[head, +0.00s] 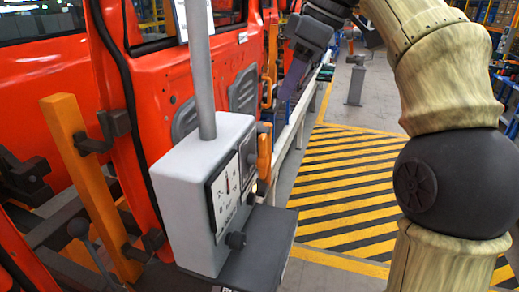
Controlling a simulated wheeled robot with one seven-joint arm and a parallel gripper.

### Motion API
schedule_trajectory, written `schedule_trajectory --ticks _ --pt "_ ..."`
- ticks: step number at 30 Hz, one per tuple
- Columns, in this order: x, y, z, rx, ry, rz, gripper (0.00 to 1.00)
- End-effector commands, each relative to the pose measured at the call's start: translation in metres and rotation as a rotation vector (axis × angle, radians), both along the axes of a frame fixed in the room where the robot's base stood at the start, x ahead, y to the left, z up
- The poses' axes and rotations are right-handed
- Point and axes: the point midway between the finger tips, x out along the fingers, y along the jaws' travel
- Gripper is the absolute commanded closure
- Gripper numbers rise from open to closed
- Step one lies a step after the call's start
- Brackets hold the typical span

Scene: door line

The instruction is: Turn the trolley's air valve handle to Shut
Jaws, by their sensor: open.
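A grey control box (200,185) stands at the centre, with a pole rising from its top. Its right-facing front has a white panel (222,190) with a red and black mark and dark knobs (236,240); the lettering is too small to read. An orange upright handle (264,155) shows at the box's far edge; I cannot tell whether it is the air valve handle. My arm arches over from the right, and my gripper (283,112) points down beyond the box, apart from the panel's near knobs. Its fingers are partly hidden, and I see nothing held.
Orange-red door panels (175,75) hang at the left. An orange post (90,190) with dark clamps and a ball-ended lever (78,229) stand nearby. A dark shelf (262,245) juts below the box. The yellow-and-black striped floor (345,190) is clear.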

Motion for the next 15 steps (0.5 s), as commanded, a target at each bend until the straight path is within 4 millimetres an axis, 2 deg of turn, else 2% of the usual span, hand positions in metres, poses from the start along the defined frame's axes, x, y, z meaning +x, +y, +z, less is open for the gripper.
schedule_trajectory --ticks 1,15 --pt "0.000 0.002 -0.010 -0.001 0.003 0.000 0.58" --pt "0.010 0.028 -0.076 -0.001 0.002 -0.001 0.58"
